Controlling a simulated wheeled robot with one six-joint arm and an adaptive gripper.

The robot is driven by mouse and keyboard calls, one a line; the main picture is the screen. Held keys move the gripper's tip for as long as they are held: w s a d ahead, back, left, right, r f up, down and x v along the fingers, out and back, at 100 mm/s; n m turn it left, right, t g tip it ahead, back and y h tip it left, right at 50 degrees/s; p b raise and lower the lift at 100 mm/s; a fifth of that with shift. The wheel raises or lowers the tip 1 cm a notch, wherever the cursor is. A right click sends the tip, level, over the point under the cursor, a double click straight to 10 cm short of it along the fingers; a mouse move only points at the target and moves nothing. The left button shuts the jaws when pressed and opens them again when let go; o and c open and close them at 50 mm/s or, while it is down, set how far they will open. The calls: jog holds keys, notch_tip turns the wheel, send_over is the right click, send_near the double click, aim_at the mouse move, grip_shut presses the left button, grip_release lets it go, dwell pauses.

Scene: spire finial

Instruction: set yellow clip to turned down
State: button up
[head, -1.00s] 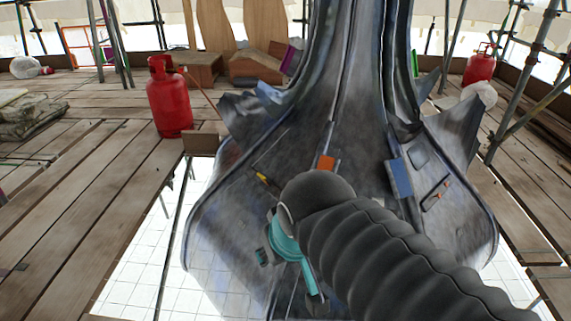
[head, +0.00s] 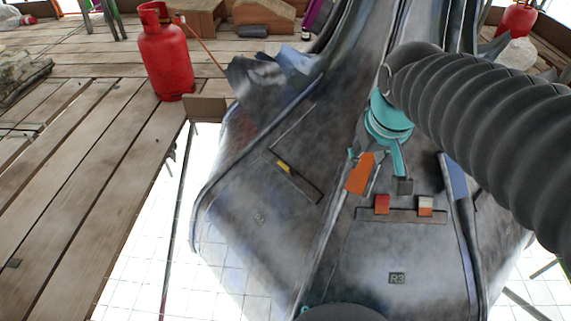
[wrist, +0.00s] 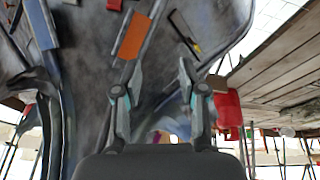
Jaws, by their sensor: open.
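The yellow clip (head: 285,167) is a small piece on a dark strip that slants across the left face of the grey metal finial (head: 255,215). It also shows, small, in the wrist view (wrist: 196,48), beyond and right of the right fingertip. I cannot tell which way it is turned. The orange block (wrist: 132,36) shows beyond the left fingertip.
A red gas cylinder (head: 165,55) stands on the planks at left. A gap surrounds the finial.

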jog(key=w+a+f+n+g, duration=0.15)
jog(key=w+a, duration=0.25)
jog(key=w, duration=0.5)
jog(key=n+g+h+b, duration=0.1)
jog(key=n+h+b, duration=0.15)
jog(key=n, duration=0.25)
send_over(283, 164)
jog(key=s+a, duration=0.2)
notch_tip(283, 164, down, 19)
jog(key=shift+y, duration=0.25)
jog(key=b+x, duration=0.1)
jog(key=x, duration=1.1)
jog(key=shift+f, duration=0.25)
grip_shut()
